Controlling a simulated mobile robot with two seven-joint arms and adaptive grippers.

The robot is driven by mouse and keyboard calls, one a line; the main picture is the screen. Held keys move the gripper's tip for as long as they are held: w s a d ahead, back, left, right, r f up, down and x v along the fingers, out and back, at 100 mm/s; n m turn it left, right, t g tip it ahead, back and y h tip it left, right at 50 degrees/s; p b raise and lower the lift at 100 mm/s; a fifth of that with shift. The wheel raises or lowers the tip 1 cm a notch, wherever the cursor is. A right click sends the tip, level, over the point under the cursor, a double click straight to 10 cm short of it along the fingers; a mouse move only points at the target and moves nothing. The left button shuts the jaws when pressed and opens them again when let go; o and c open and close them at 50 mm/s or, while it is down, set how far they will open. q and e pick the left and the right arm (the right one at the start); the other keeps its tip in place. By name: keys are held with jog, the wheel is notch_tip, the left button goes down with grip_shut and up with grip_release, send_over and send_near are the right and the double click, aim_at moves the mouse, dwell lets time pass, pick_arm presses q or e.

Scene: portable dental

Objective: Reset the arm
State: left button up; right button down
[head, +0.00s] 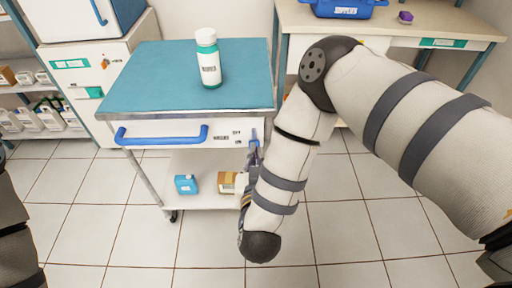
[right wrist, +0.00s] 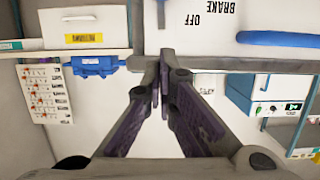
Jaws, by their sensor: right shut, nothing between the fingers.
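My right arm comes in from the right of the head view and bends down in front of the cart. My right gripper (head: 252,158) shows in part beside the forearm, close to the front right corner of the cart (head: 133,97); the forearm hides much of it. In the right wrist view the right gripper (right wrist: 161,78) has its fingertips together with nothing between them. Part of my left arm shows at the left edge of the head view; its gripper is out of view.
The cart has a blue drawer handle (head: 161,136). A blue container (head: 186,184) and a small box (head: 227,182) sit on its lower shelf. A desk (head: 430,22) stands behind. Tiled floor in front is clear.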

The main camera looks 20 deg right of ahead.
dwell(0.4)
jog(key=s+d+f+n+g+y, duration=0.2)
jog(key=s+f+g+y, duration=0.3)
jog(key=s+f, duration=0.55)
jog(key=s+d+g, duration=0.2)
jog(key=s+g, duration=0.2)
jog(key=s, duration=0.4)
jog(key=s+d+f+g, duration=0.1)
jog(key=s+d+g, duration=0.2)
jog(key=s, duration=0.5)
jog(key=s+d+f+g, duration=0.1)
jog(key=s+g, duration=0.3)
jog(key=s, duration=0.5)
jog(key=shift+d+f+n+g+h, duration=0.25)
jog(key=shift+d+n+g+h, duration=0.15)
jog(key=shift+d, duration=0.4)
